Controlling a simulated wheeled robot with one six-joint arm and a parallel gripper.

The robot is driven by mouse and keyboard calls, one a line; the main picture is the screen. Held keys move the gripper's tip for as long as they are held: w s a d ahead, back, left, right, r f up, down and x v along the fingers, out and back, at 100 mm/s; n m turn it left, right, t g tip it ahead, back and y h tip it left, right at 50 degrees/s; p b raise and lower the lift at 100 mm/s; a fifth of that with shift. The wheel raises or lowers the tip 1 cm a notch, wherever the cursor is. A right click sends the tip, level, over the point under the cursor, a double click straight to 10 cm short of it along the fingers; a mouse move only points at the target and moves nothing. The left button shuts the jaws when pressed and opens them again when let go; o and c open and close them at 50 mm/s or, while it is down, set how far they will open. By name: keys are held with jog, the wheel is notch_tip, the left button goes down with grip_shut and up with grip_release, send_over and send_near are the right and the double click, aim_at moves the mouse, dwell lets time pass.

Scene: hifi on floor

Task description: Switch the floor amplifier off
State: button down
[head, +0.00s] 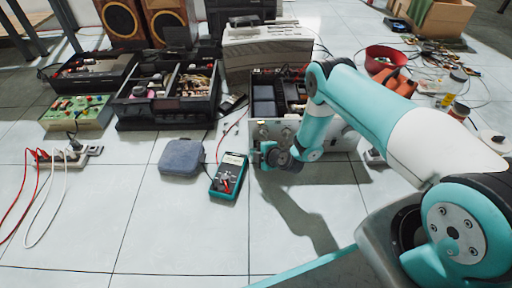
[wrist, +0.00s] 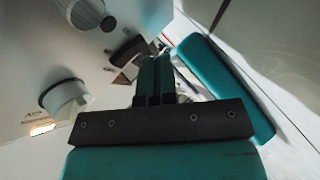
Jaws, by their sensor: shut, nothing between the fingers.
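The floor amplifier (head: 272,132) stands mid-scene in the head view, its top open and its pale front panel facing me. In the wrist view the panel (wrist: 60,60) fills the left side, with pale knobs (wrist: 66,93) and a small glowing lamp (wrist: 42,128). A dark piece (wrist: 128,48), perhaps the switch, stands out from the panel close to my fingertips. My gripper (head: 264,153) is low at the panel's left front. In the wrist view my gripper (wrist: 156,62) is shut and empty. I cannot tell whether it touches the dark piece.
A teal-edged multimeter (head: 229,176) lies on the floor just left of my gripper, beside a grey-blue case (head: 182,157). Black open units (head: 168,104) and a power strip (head: 62,158) with leads are farther left. A red bowl (head: 383,58) is at right. The front floor is clear.

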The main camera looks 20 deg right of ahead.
jog(key=shift+w+d, duration=0.1)
jog(key=shift+w, duration=0.2)
jog(key=shift+s, duration=0.15)
dwell(0.5)
jog(key=shift+s+a+p, duration=0.25)
jog(key=shift+s+p, duration=0.3)
jog(key=shift+p, duration=0.05)
jog(key=shift+r, duration=0.1)
jog(key=s+p, duration=0.2)
jog(key=s+a+p, duration=0.1)
jog(key=shift+r, duration=0.35)
jog(key=shift+s+a+p, duration=0.2)
jog(key=shift+s+p, duration=0.5)
jog(key=shift+p, duration=0.15)
jog(key=shift+s+f, duration=0.1)
jog(key=shift+s, duration=0.05)
